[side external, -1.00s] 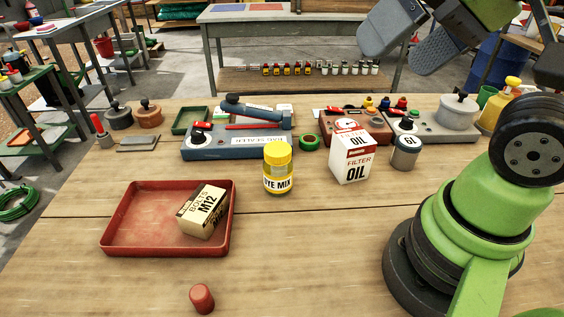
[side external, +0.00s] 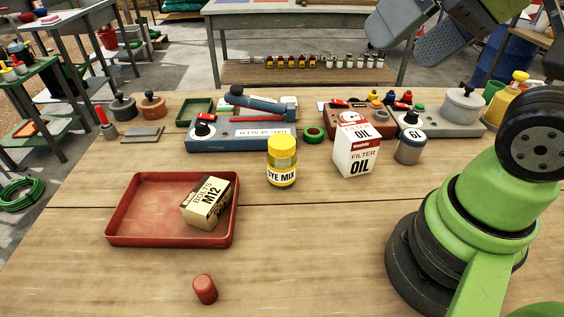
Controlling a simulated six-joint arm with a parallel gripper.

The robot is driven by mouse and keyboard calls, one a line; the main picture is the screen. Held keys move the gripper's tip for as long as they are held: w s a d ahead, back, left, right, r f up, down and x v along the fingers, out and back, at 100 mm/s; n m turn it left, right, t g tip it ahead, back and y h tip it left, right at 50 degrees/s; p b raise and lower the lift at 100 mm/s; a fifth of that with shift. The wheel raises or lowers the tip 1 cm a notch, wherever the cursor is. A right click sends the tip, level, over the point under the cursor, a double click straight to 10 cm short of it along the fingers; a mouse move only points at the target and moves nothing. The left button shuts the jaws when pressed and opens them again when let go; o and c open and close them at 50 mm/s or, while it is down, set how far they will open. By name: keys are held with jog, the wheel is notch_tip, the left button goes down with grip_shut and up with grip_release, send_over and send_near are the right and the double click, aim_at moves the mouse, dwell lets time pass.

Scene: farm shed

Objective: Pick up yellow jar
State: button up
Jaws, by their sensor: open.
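The yellow jar (side external: 282,161) stands upright on the wooden table near the middle of the view. It has a yellow lid and a white label reading "DYE MIX". My gripper (side external: 405,42) is high at the upper right, well above the table and apart from the jar. Its grey fingers are spread open, with nothing seen between them. Its upper parts are cut off by the top edge of the picture.
A red tray (side external: 122,229) holding an M12 bolts box (side external: 206,203) lies left of the jar. An oil filter box (side external: 357,150) and a grey can (side external: 410,147) stand to its right. A blue sealer (side external: 230,138) is behind. A red cylinder (side external: 205,289) stands in front.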

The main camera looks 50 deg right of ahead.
jog(key=w+f+n+g, duration=0.1)
jog(key=w+n+g, duration=0.15)
jog(key=w, duration=0.35)
jog(key=n+g+h, duration=0.2)
jog(key=n+g, duration=0.2)
jog(key=n, duration=0.4)
send_over(283, 142)
jog(key=f, duration=1.3)
jog(key=shift+s+a+f, duration=0.1)
jog(key=shift+s+f, duration=0.1)
jog(key=shift+f, duration=0.2)
jog(key=shift+n+g, duration=0.35)
jog(key=shift+n, duration=0.1)
jog(key=f, duration=0.5)
jog(key=shift+w+f, duration=0.2)
jog(key=shift+f, duration=0.1)
jog(key=f, duration=0.5)
jog(key=shift+w+f, duration=0.2)
jog(key=shift+f, duration=0.2)
jog(key=c, duration=1)
